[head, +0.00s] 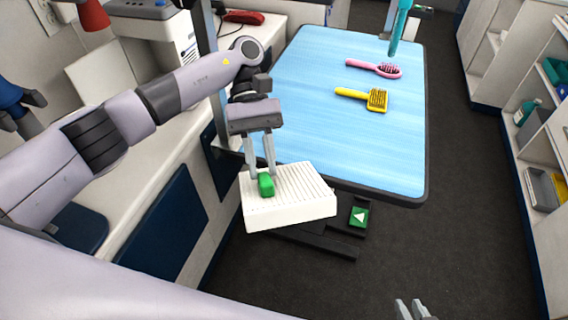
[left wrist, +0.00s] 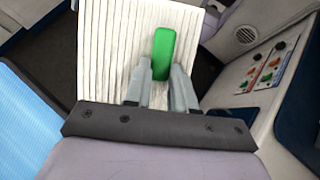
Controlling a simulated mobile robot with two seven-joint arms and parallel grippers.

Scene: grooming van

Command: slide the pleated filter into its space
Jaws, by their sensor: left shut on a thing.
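The pleated filter (head: 290,205) is a white block with a ribbed top and a green tab (head: 266,185). My left gripper (head: 262,172) is shut on the green tab and holds the filter in front of the table's near edge. In the left wrist view the filter's pleats (left wrist: 115,50) and the green tab (left wrist: 163,52) show at the fingertips (left wrist: 160,75). My right gripper (head: 412,309) shows only its fingertips at the bottom edge, apart from the filter. I cannot identify the filter's space in these views.
A white counter (head: 150,160) runs along the left; shelves (head: 540,130) stand right.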

